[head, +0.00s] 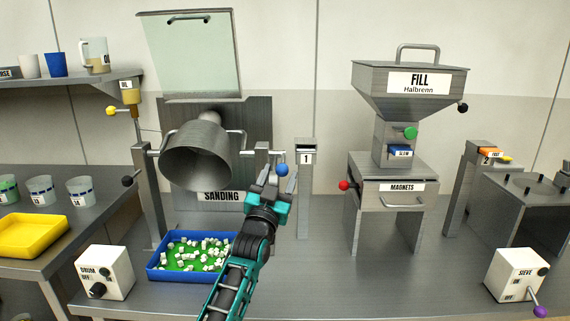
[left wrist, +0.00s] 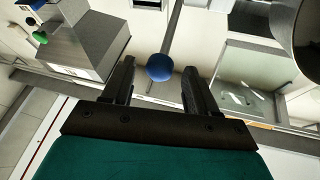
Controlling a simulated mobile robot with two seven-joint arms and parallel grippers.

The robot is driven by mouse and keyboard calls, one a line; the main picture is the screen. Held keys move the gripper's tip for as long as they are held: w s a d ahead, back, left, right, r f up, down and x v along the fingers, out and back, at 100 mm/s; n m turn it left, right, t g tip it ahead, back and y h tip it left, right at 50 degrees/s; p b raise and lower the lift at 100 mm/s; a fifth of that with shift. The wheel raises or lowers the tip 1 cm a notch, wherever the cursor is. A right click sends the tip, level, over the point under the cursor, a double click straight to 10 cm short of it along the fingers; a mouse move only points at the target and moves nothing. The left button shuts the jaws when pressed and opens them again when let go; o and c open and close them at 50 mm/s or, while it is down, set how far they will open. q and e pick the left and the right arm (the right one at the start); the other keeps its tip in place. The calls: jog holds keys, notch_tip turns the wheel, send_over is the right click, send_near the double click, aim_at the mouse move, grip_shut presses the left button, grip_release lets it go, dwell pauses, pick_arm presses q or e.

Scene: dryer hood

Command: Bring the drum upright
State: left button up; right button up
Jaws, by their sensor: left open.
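The metal drum (head: 197,160) hangs in its stand at the left of the bench, tilted with its wide mouth facing down and toward me. A handle with a blue ball knob (head: 282,170) sits on the right side of the drum stand. My left gripper (head: 272,180) is open just below the knob. In the left wrist view the knob (left wrist: 159,67) and its thin rod show between the two fingers (left wrist: 158,80), with visible gaps on both sides. I cannot tell whether the knob lies fully between the fingertips. My right gripper is in neither view.
A blue tray (head: 156,272) with white pieces on a green bottom stands under the drum. A raised clear guard (head: 195,55) is above it. The drum switch box (head: 104,272) is front left. Post 1 (head: 305,185) and the fill hopper (head: 410,90) stand to the right.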

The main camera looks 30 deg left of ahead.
pick_arm(q)
jog(key=shift+x, duration=2.4)
jog(key=shift+c, duration=0.4)
grip_shut()
